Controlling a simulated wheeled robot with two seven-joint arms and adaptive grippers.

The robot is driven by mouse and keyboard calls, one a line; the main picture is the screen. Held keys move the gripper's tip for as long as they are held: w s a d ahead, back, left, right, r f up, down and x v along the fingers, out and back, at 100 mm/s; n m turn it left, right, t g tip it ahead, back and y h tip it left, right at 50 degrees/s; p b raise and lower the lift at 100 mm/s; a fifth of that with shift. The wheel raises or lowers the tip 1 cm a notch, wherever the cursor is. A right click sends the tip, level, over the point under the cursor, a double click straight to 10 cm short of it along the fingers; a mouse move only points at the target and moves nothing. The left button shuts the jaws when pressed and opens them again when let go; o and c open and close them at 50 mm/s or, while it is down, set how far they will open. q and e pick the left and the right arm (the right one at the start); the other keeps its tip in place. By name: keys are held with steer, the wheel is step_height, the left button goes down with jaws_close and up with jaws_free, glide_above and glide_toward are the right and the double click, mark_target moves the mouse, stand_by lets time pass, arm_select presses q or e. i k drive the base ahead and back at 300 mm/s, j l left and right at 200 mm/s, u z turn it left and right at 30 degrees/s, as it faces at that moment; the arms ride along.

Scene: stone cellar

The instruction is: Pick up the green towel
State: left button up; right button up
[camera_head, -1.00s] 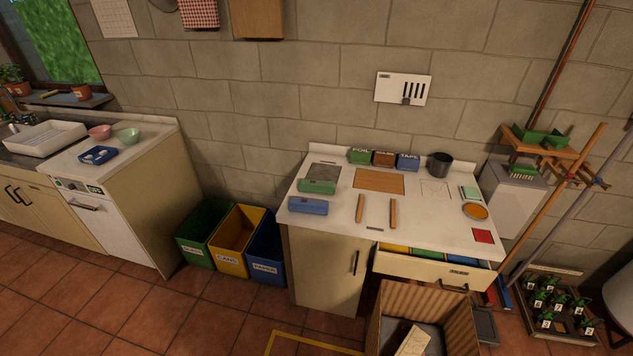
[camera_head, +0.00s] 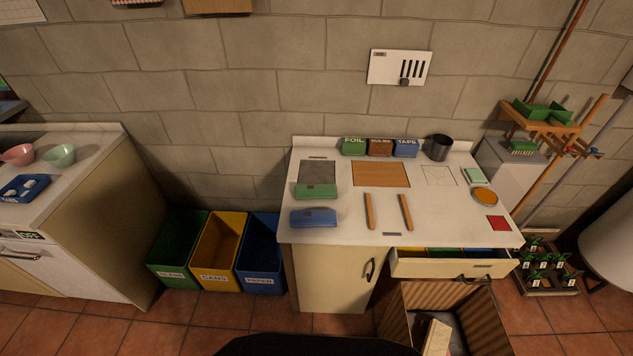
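No thing in view is plainly a green towel. A small pale green flat item (camera_head: 473,177) lies at the right back of the white worktop (camera_head: 345,235); I cannot tell if it is cloth. A darker green case-like item (camera_head: 316,191) lies at the left of the worktop, behind a similar blue one (camera_head: 313,218). Neither of my grippers is in view.
An open drawer (camera_head: 455,269) juts out over a cardboard box (camera_head: 398,322) on the floor. Green, yellow (camera_head: 219,249) and blue bins stand left of the worktop. A crate of bottles (camera_head: 547,275) stands at the right. Two wooden strips (camera_head: 369,211) lie on the worktop.

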mark_target(316, 191)
steer(key=i+j+z, duration=0.15)
steer(key=i, duration=0.3)
steer(key=i+j+z, duration=0.2)
steer(key=i, duration=0.25)
steer(key=j, duration=0.1)
